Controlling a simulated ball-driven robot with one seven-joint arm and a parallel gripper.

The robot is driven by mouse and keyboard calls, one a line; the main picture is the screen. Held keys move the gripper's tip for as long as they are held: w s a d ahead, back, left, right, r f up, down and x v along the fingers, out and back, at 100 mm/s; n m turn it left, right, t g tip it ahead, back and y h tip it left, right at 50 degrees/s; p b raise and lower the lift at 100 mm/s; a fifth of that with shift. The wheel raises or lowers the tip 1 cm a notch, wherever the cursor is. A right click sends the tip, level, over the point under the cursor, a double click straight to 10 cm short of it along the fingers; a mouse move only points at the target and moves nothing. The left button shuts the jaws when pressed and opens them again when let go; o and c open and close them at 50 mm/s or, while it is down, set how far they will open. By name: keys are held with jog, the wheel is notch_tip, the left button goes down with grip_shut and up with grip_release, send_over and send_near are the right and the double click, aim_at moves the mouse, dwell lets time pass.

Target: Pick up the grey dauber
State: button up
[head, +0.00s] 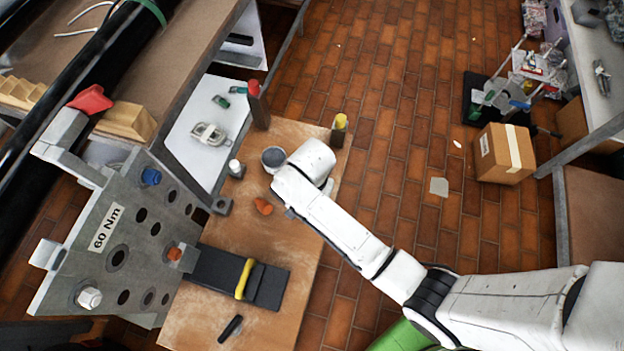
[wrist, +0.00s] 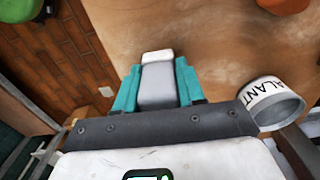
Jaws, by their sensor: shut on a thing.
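My gripper (wrist: 157,88) shows in the wrist view with its two teal fingers shut on the grey dauber (wrist: 158,84). The dauber is a grey block with a white end (wrist: 158,57) that points away from the wrist. The wooden table top (wrist: 215,40) is behind it; I cannot tell whether the dauber touches it. In the head view my white wrist hides the fingers and the dauber, over the right part of the table (head: 225,290). A pale lettered cup (wrist: 268,103) stands just right of my gripper; in the head view the cup (head: 273,158) is beside my wrist.
A red-topped post (head: 258,108) and a yellow-topped post (head: 340,130) stand at the table's far end. An orange piece (head: 263,206), a black plate with a yellow handle (head: 245,279) and a grey flange plate (head: 118,235) are nearer. Brick floor lies to the right.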

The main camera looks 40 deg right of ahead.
jog(key=c, duration=0.3)
jog(key=shift+r, duration=0.45)
notch_tip(320, 180, up, 2)
jog(key=shift+w+r, duration=0.1)
jog(key=shift+r, duration=0.1)
jog(key=s+a+r, duration=0.1)
jog(key=s+r, duration=0.8)
jog(key=s, duration=0.5)
jog(key=shift+a+r, duration=0.25)
jog(key=shift+r, duration=0.1)
